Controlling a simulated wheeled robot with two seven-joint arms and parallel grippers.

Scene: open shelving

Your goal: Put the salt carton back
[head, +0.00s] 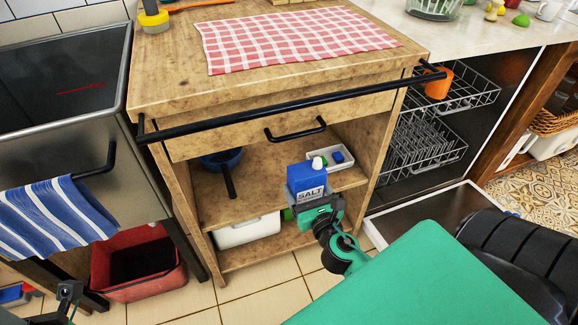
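The blue salt carton (307,180), with a white cap and a pale label reading SALT, is at the open front of the wooden cabinet. My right gripper (318,207) is at its lower part and appears shut on it, its fingers partly hidden. The carton looks upright, in front of the middle shelf (265,195); I cannot tell whether it touches the shelf. Only the tip of my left gripper (68,292) shows at the bottom left, away from the cabinet; its opening is unclear.
A white tray (344,163) with small items and a dark blue pan (222,160) with its handle forward sit on the middle shelf. A white bin (248,232) is below. The black rail (290,108) crosses above. The open dishwasher (425,145) stands right, a red crate (140,285) left.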

